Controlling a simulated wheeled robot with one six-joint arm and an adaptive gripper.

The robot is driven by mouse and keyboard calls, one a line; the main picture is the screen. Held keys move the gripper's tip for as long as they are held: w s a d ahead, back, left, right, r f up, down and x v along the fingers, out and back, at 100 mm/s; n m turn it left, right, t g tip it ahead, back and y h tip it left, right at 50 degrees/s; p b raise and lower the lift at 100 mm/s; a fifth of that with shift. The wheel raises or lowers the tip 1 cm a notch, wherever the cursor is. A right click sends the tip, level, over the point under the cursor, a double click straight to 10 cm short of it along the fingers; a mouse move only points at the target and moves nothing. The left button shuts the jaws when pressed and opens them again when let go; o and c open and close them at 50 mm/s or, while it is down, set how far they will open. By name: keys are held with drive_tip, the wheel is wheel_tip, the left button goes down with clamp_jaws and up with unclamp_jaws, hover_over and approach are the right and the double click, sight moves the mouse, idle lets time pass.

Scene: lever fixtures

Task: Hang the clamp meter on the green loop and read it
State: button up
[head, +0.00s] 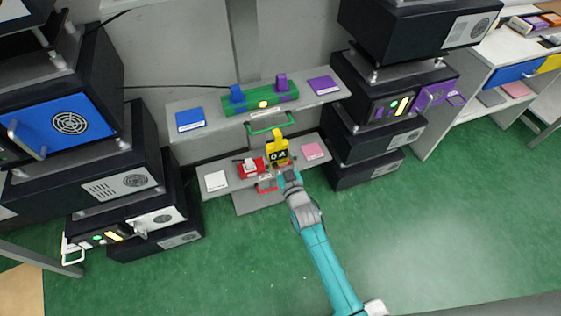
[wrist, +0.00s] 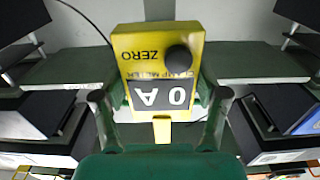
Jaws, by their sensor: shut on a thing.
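The yellow clamp meter (head: 277,146) is upright in the head view, in front of the lower shelf, its top close to the green loop (head: 268,129) below the upper shelf. I cannot tell whether they touch. My gripper (head: 284,174) is shut on the meter from below. In the wrist view my gripper (wrist: 160,100) has a finger on each side of the clamp meter (wrist: 143,65). Its face looks upside down there, with "0 A" on the dark display, "CLAMP METER" and "ZERO" lettering and a black knob. The loop cannot be made out in the wrist view.
A green fixture with blue and purple levers (head: 261,101) stands on the upper shelf (head: 206,118). A red fixture (head: 251,167) with a white lever and a red loop (head: 266,188) are at the lower shelf (head: 235,182). Dark equipment stacks flank both sides. Green floor is open at right.

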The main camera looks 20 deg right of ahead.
sight(274, 146)
drive_tip(key=shift+w+f, duration=0.2)
drive_tip(key=shift+w, duration=0.55)
drive_tip(key=shift+w+f, duration=0.2)
drive_tip(key=shift+w, duration=0.6)
drive_tip(key=shift+w+f, duration=0.2)
drive_tip(key=shift+w, duration=0.55)
drive_tip(key=o, duration=1.4)
drive_tip(key=shift+c, duration=0.2)
drive_tip(key=shift+s+f, duration=0.1)
drive_tip(key=s, duration=1.2)
